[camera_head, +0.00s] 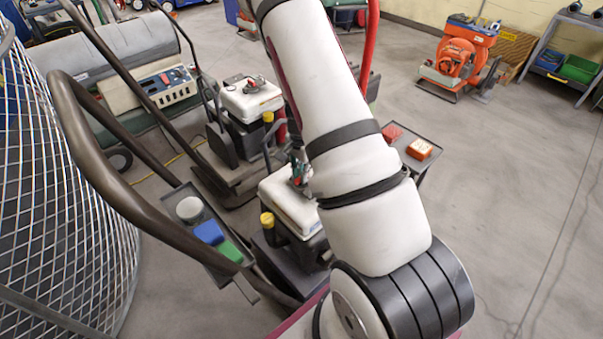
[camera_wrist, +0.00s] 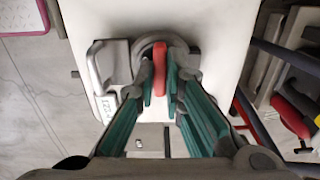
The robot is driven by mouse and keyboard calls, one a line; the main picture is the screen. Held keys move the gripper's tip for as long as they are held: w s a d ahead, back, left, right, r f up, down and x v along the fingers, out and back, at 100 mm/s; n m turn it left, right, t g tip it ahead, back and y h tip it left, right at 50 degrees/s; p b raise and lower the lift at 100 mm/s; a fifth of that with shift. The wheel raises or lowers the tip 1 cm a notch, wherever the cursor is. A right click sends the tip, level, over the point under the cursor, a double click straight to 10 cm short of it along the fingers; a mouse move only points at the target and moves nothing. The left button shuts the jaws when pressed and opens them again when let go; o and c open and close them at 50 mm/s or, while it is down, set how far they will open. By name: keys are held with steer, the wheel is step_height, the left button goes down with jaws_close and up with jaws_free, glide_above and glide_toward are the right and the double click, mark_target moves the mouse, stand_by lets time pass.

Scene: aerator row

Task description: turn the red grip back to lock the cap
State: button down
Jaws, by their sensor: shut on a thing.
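In the wrist view the red grip (camera_wrist: 159,72) stands up across a round grey cap (camera_wrist: 150,46) on a white tank (camera_wrist: 200,20). My gripper (camera_wrist: 160,75), with teal pads, is shut on the red grip, one finger on each side. In the head view the white tank (camera_head: 290,208) is on the nearer machine, and my gripper (camera_head: 300,172) is over its top. My arm hides part of the tank, and the red grip cannot be made out there.
A grey metal bracket (camera_wrist: 108,68) sits just left of the cap. A dark handlebar (camera_head: 120,195) and a tray with blue (camera_head: 208,231) and green blocks stand left of the tank. A second machine with a white tank (camera_head: 250,100) stands behind. Open floor lies to the right.

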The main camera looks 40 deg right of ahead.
steer(key=c, duration=1.7)
jaws_free()
step_height(320, 180, up, 12)
